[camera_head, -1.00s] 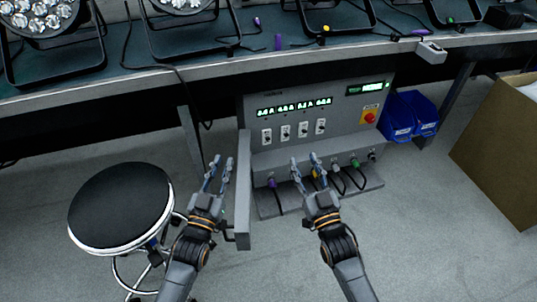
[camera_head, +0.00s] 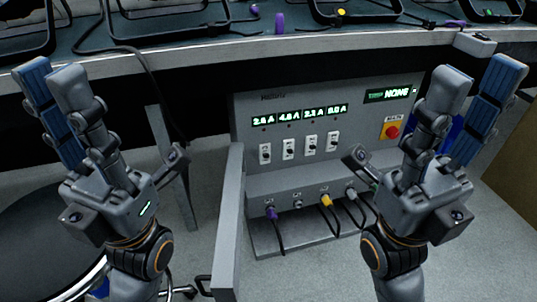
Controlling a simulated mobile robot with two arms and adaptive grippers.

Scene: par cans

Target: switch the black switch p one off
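A grey power box under the bench has a row of several white switch plates with dark toggles. The leftmost switch (camera_head: 265,153) sits under the first green display (camera_head: 263,121); its label is too small to read, and so is its toggle position. My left gripper (camera_head: 118,120) is open and empty, raised left of the box, apart from it. My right gripper (camera_head: 408,118) is open and empty, raised in front of the box's right side, and partly hides it. Neither gripper touches a switch.
The box's grey door (camera_head: 229,225) stands open on its left. A red knob (camera_head: 391,132) is at the right. Purple (camera_head: 271,213) and yellow (camera_head: 326,200) plugs sit below the switches. A black stool (camera_head: 35,240) is at lower left; the bench edge (camera_head: 250,50) runs above.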

